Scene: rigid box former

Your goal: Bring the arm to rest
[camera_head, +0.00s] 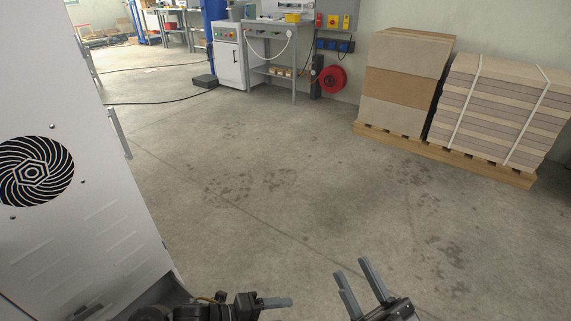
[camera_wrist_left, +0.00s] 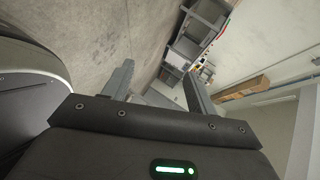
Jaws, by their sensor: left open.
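My right gripper (camera_head: 351,268) shows at the bottom of the head view, right of centre. Its two grey fingers stand apart with nothing between them. My left gripper (camera_head: 278,302) comes in at the bottom left of it, seen edge-on, with its fingers pointing right. In the left wrist view, my left gripper (camera_wrist_left: 157,80) has two grey fingers wide apart and nothing between them. Both grippers are above the bare concrete floor (camera_head: 300,210), apart from any object. Most of both arms is out of the head view.
A white cabinet (camera_head: 95,220) with a round black fan grille stands close at the left. Stacked boxes (camera_head: 400,75) and bound boards (camera_head: 500,108) sit on a wooden pallet (camera_head: 450,157) at the right. A workbench (camera_head: 270,60) and red hose reel (camera_head: 333,79) are farther back. The middle floor is clear.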

